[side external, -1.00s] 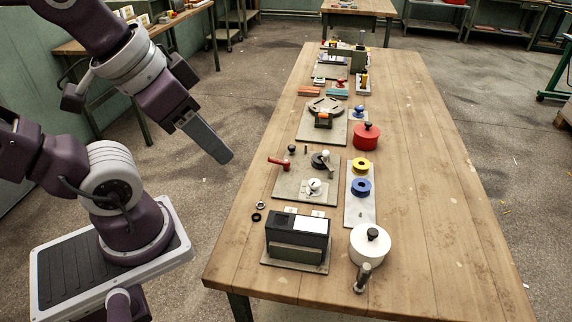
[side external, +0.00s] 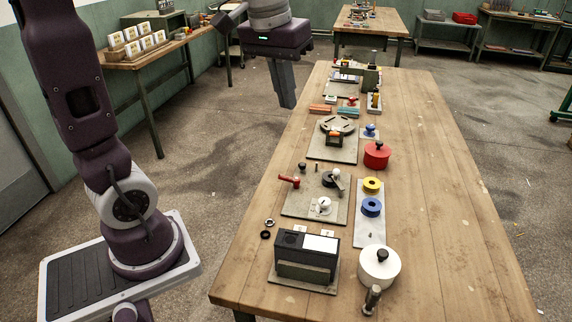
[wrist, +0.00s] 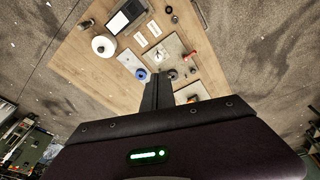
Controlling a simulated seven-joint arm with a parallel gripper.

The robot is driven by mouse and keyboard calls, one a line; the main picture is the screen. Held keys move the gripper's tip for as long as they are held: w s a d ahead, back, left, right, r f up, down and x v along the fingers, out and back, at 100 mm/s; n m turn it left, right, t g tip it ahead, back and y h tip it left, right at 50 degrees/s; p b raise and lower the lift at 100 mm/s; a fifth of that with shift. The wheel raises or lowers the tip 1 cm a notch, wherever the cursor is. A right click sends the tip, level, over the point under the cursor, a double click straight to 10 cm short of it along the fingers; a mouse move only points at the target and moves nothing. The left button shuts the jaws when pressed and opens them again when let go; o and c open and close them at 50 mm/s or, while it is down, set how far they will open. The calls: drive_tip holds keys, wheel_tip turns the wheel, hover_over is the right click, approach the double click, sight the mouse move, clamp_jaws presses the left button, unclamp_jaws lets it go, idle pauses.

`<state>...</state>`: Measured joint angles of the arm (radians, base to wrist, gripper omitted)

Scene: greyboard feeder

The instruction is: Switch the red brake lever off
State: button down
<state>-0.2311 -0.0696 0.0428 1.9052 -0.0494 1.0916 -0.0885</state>
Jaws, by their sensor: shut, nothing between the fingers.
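The red brake lever (side external: 289,181) is at the left back corner of a grey plate (side external: 296,208) on the wooden table, its red handle lying out to the left in the side view. It also shows small in the wrist view (wrist: 190,56), right of the fingers. The plate also carries a dark round knob, a white dial (side external: 323,205) and a lever with a pale knob. My gripper (side external: 288,104) is shut and empty, pointing down, high and well apart from the lever. In the wrist view its dark fingers (wrist: 157,92) are together.
A blue ring (side external: 371,207) and a yellow ring stand on a pale strip to the right. A black box (side external: 306,255), a white pot (side external: 378,266) and a red pot (side external: 376,154) stand nearby. The table's right side is clear.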

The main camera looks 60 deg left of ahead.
drive_tip(key=w+a+f+n+g, duration=0.2)
drive_tip(key=w+a+f, duration=0.4)
drive_tip(key=a+f, duration=0.2)
drive_tip(key=w+a+f+n+g+h, duration=0.1)
drive_tip(key=w+a+f+n, duration=0.2)
drive_tip(key=w+a+f, duration=0.3)
drive_tip(key=a+f, duration=0.2)
drive_tip(key=a, duration=0.3)
drive_tip(key=shift+w+f+g+h, duration=0.2)
drive_tip(key=shift+f+g+h, duration=0.1)
drive_tip(key=shift+g, duration=0.1)
drive_tip(key=s+d+f, duration=0.1)
drive_tip(key=f, duration=0.2)
drive_tip(key=s+d+f, duration=0.1)
drive_tip(key=f, duration=0.3)
drive_tip(key=d+f, duration=0.1)
drive_tip(key=f, duration=0.3)
drive_tip(key=shift+s+d+f, duration=0.2)
drive_tip(key=shift+s+f, duration=0.05)
drive_tip(key=shift+s, duration=0.15)
drive_tip(key=shift+s+d+f, duration=0.2)
drive_tip(key=shift+s+d, duration=0.1)
